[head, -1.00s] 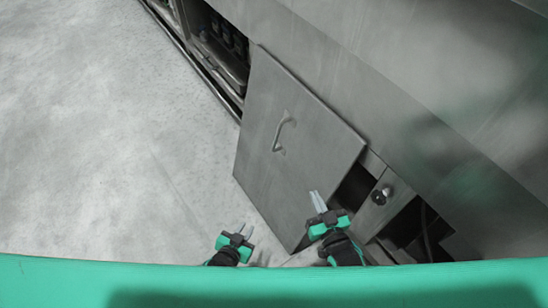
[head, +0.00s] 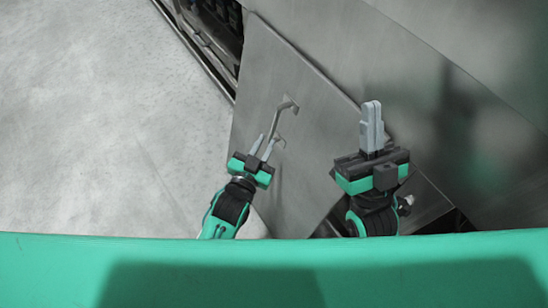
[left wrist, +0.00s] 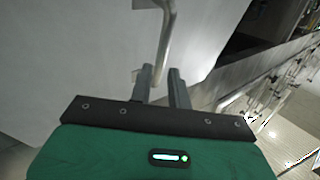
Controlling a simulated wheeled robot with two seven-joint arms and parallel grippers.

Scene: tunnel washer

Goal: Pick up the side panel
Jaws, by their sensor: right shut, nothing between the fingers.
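The side panel (head: 300,185) is a large flat grey metal sheet leaning against the machine, with a bent bar handle (head: 283,112) on its face. My left gripper (head: 266,143) is open at the lower end of the handle. In the left wrist view, the handle (left wrist: 165,40) runs down toward the gap between my left fingers (left wrist: 160,80), and the panel's face (left wrist: 70,60) fills the left. I cannot tell whether the fingers touch the handle. My right gripper (head: 371,108) is shut and empty, over the panel's right edge, pointing toward the machine.
The grey metal machine (head: 440,80) fills the right side, with a dark open bay (head: 215,30) at upper left. A small grey plate with a knob (head: 405,205) shows behind my right gripper. The pale floor (head: 100,120) at left is clear.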

